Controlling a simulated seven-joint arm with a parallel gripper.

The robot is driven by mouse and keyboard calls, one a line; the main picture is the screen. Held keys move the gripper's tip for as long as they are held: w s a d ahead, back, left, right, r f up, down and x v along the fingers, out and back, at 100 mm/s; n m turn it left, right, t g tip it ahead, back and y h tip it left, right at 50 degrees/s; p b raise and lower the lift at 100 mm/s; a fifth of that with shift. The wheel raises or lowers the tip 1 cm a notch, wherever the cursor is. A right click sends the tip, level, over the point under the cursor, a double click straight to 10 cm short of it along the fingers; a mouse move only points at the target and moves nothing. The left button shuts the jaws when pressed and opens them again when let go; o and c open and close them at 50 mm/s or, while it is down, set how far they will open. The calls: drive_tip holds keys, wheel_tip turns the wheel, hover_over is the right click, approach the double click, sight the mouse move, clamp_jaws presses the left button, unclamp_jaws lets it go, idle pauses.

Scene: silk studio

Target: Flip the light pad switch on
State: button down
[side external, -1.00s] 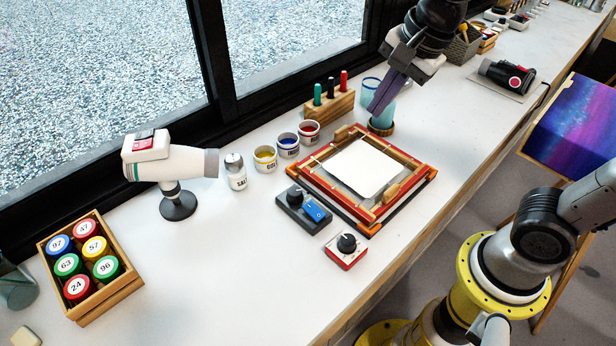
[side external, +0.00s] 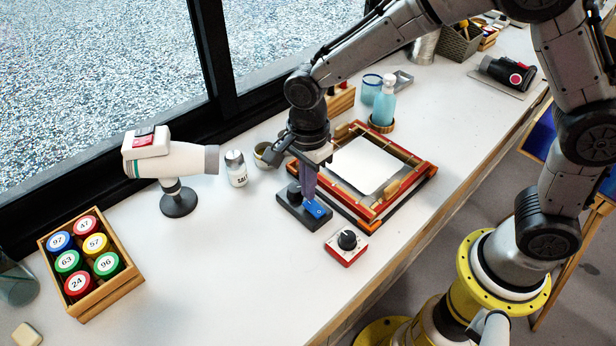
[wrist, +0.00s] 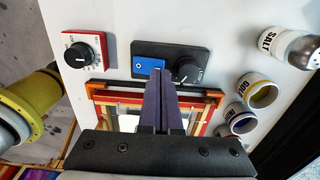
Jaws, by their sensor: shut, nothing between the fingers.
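The light pad's control box (side external: 290,213) is dark, with a blue rocker switch (side external: 316,209) and a black knob. It lies at the left edge of the framed light pad (side external: 366,162). My gripper (side external: 309,194) is shut and empty, pointing down over the box, its purple fingers beside the blue switch. Whether the fingertips touch the box cannot be told. In the wrist view the blue switch (wrist: 149,66) shows just beyond and left of the fingertips (wrist: 161,75), with the knob (wrist: 186,70) to their right. The fingers hide part of the box's near edge.
A red and white box with a black knob (side external: 347,243) sits close in front. The salt shaker (side external: 236,170), small cups (wrist: 262,92) and a white dryer-like device (side external: 178,160) stand to the left. A bottle (side external: 384,103) stands behind.

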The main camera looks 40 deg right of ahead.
drive_tip(key=shift+f, duration=0.5)
drive_tip(key=shift+f, duration=0.45)
drive_tip(key=shift+r, duration=0.1)
idle(0.4)
drive_tip(key=shift+r, duration=2.2)
